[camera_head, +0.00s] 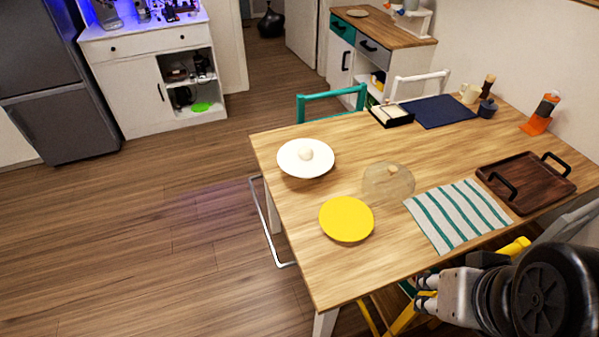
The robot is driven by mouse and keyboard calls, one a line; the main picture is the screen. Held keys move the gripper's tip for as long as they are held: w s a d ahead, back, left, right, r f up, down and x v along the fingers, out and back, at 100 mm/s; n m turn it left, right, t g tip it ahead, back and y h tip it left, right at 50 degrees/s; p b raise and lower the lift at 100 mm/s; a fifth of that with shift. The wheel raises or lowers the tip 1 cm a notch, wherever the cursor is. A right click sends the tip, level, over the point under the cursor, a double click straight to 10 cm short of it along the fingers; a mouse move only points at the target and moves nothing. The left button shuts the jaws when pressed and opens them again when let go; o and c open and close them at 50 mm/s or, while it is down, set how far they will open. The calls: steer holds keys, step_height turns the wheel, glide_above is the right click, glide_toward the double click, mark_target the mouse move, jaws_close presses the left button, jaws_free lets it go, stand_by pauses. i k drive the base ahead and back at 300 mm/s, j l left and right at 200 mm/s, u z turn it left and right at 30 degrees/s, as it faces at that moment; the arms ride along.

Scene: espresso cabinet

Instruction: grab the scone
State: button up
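A small pale beige, rounded item (306,153), possibly the scone, sits in the middle of a white round plate (290,165) near the table's far left corner. I cannot tell for sure whether it is a scone or a knob. A see-through dome with a light knob (392,186) stands right of the plate; I cannot make out anything under it. My gripper (427,291) is at the lower right, near the table's front edge, pointing left and well apart from both. Its fingertips are small and dark, so its opening is unclear.
On the wooden table (300,270) are a yellow plate (346,219), a striped cloth (457,216), a brown tray with black handles (525,182) and a dark blue mat (438,111). Chairs, including a teal one (331,101), stand around it. The floor at left is clear.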

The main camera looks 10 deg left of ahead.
mark_target(305, 152)
steer(key=k+z, duration=0.15)
steer(key=z, duration=0.3)
steer(key=k+z, duration=0.2)
steer(key=z, duration=0.3)
steer(key=k+l+z, duration=0.1)
steer(key=z, duration=0.35)
steer(key=j+z, duration=0.2)
steer(key=j, duration=0.95)
steer(key=j+z, duration=0.2)
steer(key=j, duration=1.65)
steer(key=k+j, duration=0.15)
steer(key=j, duration=1.3)
steer(key=k, duration=0.05)
